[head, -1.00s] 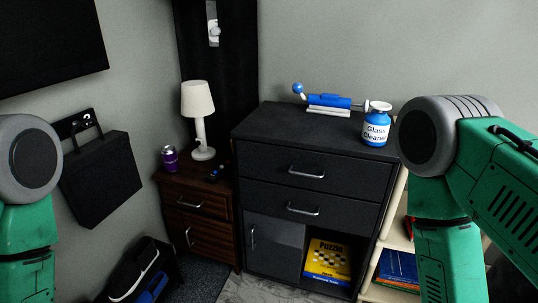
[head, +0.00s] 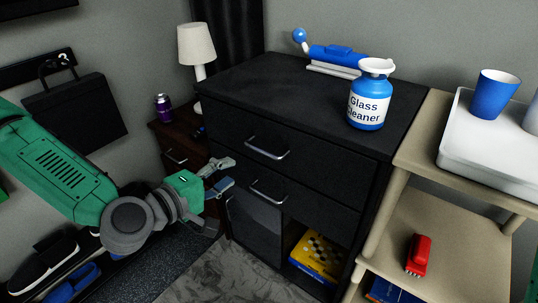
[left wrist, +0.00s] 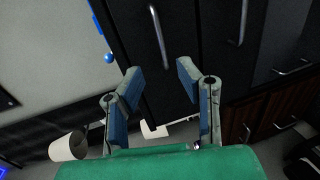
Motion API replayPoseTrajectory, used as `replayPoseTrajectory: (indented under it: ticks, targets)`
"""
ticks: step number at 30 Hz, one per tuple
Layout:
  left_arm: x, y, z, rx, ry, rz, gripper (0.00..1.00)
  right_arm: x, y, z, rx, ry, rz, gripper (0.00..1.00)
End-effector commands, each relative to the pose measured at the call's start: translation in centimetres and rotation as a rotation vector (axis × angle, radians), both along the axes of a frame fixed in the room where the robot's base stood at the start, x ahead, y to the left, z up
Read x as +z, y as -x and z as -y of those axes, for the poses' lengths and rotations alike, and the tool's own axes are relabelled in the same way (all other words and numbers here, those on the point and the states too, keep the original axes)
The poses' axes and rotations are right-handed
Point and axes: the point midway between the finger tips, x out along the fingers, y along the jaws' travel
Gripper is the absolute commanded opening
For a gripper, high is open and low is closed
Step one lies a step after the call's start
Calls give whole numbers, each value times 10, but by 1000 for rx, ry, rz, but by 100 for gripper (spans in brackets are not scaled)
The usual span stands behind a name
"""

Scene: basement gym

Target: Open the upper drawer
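The black dresser (head: 300,95) has an upper drawer (head: 228,130) with a silver bar handle (head: 266,148); the drawer is shut. The upper drawer handle also shows in the left wrist view (left wrist: 159,28), ahead of the fingers and apart from them. My left gripper (head: 227,175) is open and empty, in front of the dresser, left of and a little lower than the upper handle in the head view. Its two fingers are spread in the left wrist view (left wrist: 159,76). My right gripper is not in view.
Below is a lower drawer handle (head: 267,190). A glass cleaner bottle (head: 368,98) and a blue device (head: 338,55) stand on the dresser. A beige shelf (head: 404,150) with a white tray (head: 452,158) is at right; a brown nightstand (head: 178,140) with a lamp is at left.

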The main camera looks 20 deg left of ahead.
Motion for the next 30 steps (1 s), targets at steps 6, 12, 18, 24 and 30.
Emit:
replayPoseTrajectory:
  ticks: [6,12,18,24,30]
  targets:
    - [-5,-27,4,10,7,8,31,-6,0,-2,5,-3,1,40]
    - [-13,-67,34,7,-12,7,31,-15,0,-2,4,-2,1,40]
    - [-20,-102,51,7,-19,6,31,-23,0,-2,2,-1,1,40]
    - [-26,-122,47,10,-5,4,31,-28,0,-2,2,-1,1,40]
    - [-27,-128,47,11,-1,3,31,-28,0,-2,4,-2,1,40]
